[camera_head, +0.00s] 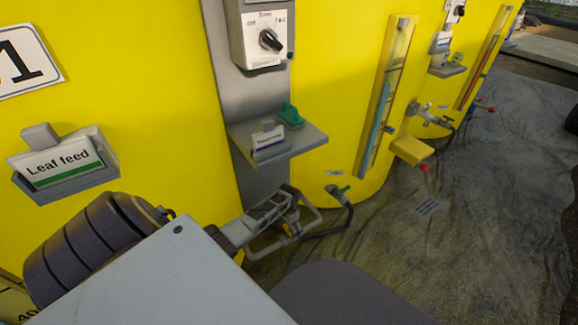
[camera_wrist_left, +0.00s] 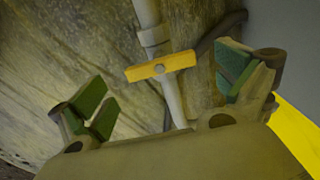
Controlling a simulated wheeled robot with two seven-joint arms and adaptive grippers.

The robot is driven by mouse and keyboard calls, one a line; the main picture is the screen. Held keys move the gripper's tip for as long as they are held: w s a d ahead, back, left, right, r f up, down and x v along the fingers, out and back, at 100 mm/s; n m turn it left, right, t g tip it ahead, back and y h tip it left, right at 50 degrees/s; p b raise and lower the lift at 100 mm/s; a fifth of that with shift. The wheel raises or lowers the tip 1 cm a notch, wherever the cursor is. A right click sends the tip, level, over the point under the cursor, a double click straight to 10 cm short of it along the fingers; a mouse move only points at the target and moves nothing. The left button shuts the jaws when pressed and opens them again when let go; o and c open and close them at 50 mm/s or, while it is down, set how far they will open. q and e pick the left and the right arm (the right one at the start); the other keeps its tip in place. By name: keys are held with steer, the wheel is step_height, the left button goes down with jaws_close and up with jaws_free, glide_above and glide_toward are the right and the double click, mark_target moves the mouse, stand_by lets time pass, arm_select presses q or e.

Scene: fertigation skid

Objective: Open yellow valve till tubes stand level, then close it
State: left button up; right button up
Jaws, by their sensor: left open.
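The yellow valve shows in the left wrist view as a yellow bar handle (camera_wrist_left: 160,66) with a bolt in its middle, set crosswise on a grey pipe. My left gripper (camera_head: 290,212) is open, low in front of the first yellow tank. In the left wrist view its green-padded fingers (camera_wrist_left: 168,95) stand on either side of the handle, apart from it. I cannot make out the handle in the head view. A sight tube (camera_head: 376,125) with blue liquid stands on the first tank. Another tube (camera_head: 480,65) with reddish liquid stands farther back. My right gripper is out of view.
A yellow block (camera_head: 411,150) juts out farther right. The wet floor (camera_head: 480,210) to the right is mostly clear.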

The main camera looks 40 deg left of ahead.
mark_target(289, 233)
arm_select(q)
steer(key=shift+f+b, duration=0.5)
steer(key=shift+f, duration=0.6)
steer(key=c, duration=1)
